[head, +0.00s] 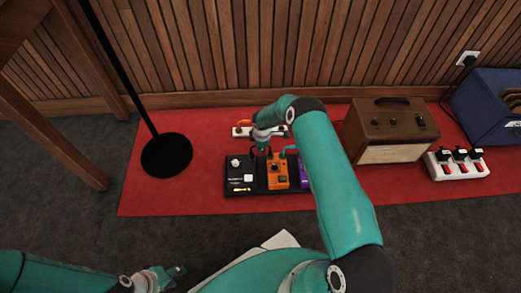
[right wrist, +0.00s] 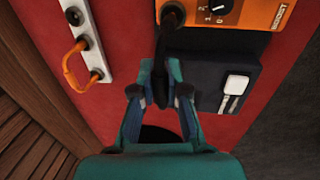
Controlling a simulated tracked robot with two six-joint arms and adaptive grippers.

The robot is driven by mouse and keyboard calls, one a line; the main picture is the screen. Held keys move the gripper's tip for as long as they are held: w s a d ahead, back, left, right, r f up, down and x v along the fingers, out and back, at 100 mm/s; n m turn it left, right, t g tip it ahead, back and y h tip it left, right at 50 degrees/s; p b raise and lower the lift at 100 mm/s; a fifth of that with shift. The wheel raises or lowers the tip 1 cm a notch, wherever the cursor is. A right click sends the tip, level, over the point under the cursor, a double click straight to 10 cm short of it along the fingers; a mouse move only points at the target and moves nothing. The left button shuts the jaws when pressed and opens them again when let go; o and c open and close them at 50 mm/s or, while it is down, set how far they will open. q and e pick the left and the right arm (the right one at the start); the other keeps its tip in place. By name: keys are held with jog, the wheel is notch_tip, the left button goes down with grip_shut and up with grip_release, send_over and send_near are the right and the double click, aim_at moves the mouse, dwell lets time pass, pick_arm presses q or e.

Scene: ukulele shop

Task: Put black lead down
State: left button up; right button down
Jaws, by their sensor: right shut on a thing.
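The black lead (right wrist: 161,50) shows in the right wrist view as a dark cable with a plug end beside the orange pedal (right wrist: 232,8). My right gripper (right wrist: 160,82) is shut on it. In the head view my right gripper (head: 262,141) is just behind the dark pedalboard (head: 258,192), near the orange pedal (head: 278,174); the lead is mostly hidden there. My left gripper (head: 172,277) is low at the left over the grey floor, empty, its fingers apart.
A white strip (head: 241,131) with an orange lead lies behind the pedalboard. A black stand base (head: 167,155) is at left on the red mat (head: 150,196). Bare mat lies left of the pedalboard.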

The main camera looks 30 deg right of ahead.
jog(key=shift+f, duration=0.75)
jog(key=shift+f+b, duration=0.2)
jog(key=shift+b, duration=0.1)
jog(key=c, duration=1.2)
grip_release()
jog(key=shift+r, duration=0.1)
